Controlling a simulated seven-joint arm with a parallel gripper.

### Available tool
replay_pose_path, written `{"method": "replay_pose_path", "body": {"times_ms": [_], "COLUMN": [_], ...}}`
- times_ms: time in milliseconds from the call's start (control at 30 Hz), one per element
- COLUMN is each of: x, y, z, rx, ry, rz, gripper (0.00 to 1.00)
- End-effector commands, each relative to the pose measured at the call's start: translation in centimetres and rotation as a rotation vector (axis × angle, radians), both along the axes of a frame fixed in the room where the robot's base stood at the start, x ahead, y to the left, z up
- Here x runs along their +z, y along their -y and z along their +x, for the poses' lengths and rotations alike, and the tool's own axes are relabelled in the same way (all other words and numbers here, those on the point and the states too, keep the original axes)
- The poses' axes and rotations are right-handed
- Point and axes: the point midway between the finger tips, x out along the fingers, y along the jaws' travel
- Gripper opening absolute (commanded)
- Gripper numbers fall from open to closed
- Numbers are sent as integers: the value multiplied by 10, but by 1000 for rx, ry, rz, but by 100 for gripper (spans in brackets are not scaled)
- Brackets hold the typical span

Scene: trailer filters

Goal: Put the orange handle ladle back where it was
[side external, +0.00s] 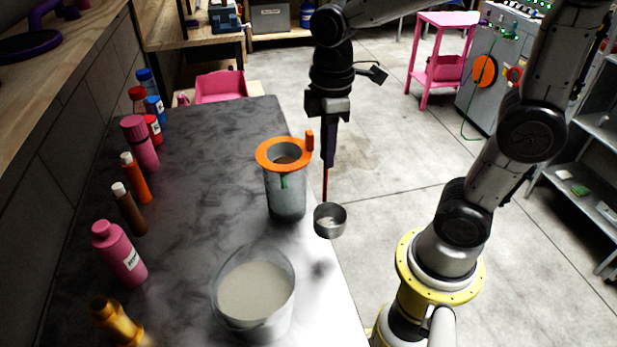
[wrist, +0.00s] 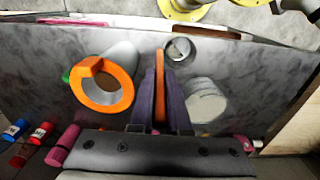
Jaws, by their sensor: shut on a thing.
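My gripper (side external: 328,158) points down and is shut on the orange handle of the ladle. The ladle's metal bowl (side external: 330,220) hangs below, near the counter's right edge in the side external view. In the wrist view the orange handle (wrist: 159,88) runs between my fingers and the bowl (wrist: 179,50) shows past their tips. A grey cylinder (side external: 286,195) with an orange ring (side external: 264,156) on top stands just left of the ladle. A clear tub of pale grey material (side external: 256,290) stands nearer the camera. The ladle appears apart from both.
The dark marbled counter (side external: 200,215) is clear in its middle. Several bottles, including a pink one (side external: 120,252), line its left side by the wall. A pink bin (side external: 220,87) lies beyond the far end. Open floor lies right of the counter.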

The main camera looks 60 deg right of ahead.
Motion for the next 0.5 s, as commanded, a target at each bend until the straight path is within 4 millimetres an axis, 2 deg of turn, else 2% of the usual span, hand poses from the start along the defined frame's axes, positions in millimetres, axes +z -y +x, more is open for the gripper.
{"method": "replay_pose_path", "body": {"times_ms": [33, 200, 367, 500], "x": [-11, -34, -43, -59], "y": [0, -1, -2, -2], "z": [6, 26, 34, 38], "rx": [0, 0, 1, 0], "ry": [-8, -6, -2, -7], "rz": [0, 0, 1, 0], "gripper": [0, 0, 0, 0]}}
